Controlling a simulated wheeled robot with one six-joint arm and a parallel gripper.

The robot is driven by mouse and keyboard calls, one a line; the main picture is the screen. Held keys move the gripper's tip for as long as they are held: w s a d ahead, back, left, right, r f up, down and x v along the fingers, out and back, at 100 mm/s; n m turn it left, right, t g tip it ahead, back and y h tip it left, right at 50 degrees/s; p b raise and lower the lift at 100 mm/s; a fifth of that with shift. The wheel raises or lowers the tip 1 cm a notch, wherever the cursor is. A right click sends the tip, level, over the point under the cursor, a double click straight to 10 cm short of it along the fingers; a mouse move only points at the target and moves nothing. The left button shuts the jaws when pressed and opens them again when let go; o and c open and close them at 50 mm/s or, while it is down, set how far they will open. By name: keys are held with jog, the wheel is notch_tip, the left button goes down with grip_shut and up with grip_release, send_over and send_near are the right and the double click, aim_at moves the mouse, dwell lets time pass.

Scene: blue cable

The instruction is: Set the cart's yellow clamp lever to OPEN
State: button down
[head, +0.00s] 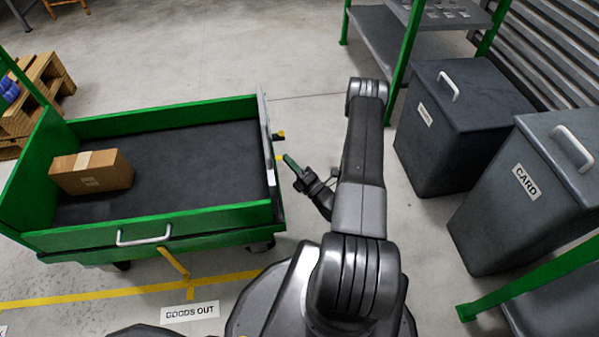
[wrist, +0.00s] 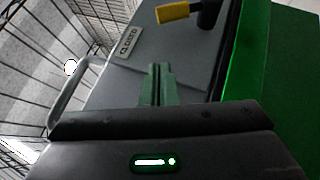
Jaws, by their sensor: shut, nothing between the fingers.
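The yellow clamp lever (wrist: 173,12) shows at the top of the wrist view, its grip pointing left from a dark pivot (wrist: 207,14) on the cart's grey end panel. In the head view a small yellow and black part, apparently the lever (head: 278,136), sticks out from the right end of the green cart (head: 160,240). My gripper (head: 288,159) is just right of that panel, slightly nearer than the lever. In the wrist view my gripper (wrist: 157,70) has its green fingers together and empty, below the lever and apart from it. A label (wrist: 129,42) sits left of the lever; I cannot read it surely.
A cardboard box (head: 91,172) lies in the cart. A metal handle (wrist: 68,95) shows left in the wrist view. Grey bins (head: 440,150) stand to the right, one marked CARD (head: 526,181). A green-framed rack (head: 410,40) is behind.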

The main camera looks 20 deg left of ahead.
jog(key=w+a+r, duration=0.1)
jog(key=w, duration=0.1)
jog(key=w+a+r+b, duration=0.1)
jog(key=w+a, duration=0.1)
jog(key=shift+w+a+r, duration=0.15)
jog(key=shift+r, duration=0.05)
dwell(0.3)
